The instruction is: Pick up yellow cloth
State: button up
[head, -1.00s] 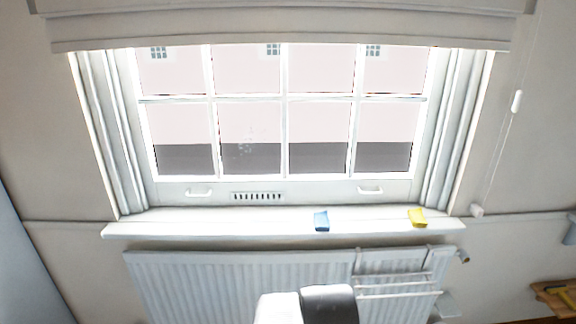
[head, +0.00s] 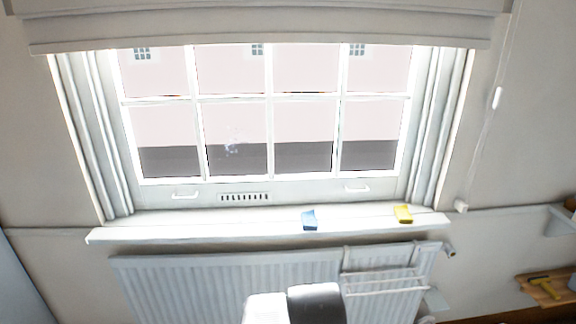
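The yellow cloth (head: 403,213) lies on the right part of the white window sill (head: 190,227), in the head view. A blue cloth (head: 309,219) lies on the same sill to its left, with a clear gap between them. Part of my own arm shows at the bottom middle, below the sill and in front of the radiator. My gripper's fingers are not visible, and nothing of mine touches the yellow cloth.
A white radiator (head: 220,285) is under the sill, with a rail rack (head: 385,283) hung on its right end. A wooden surface with a yellow-handled tool (head: 545,287) is at the lower right. A blind cord (head: 496,98) hangs right of the window.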

aim_at(404, 216)
jog(key=i+l+z, duration=0.45)
jog(key=i, duration=0.35)
jog(key=i+l+z, duration=0.2)
jog(key=i, duration=0.25)
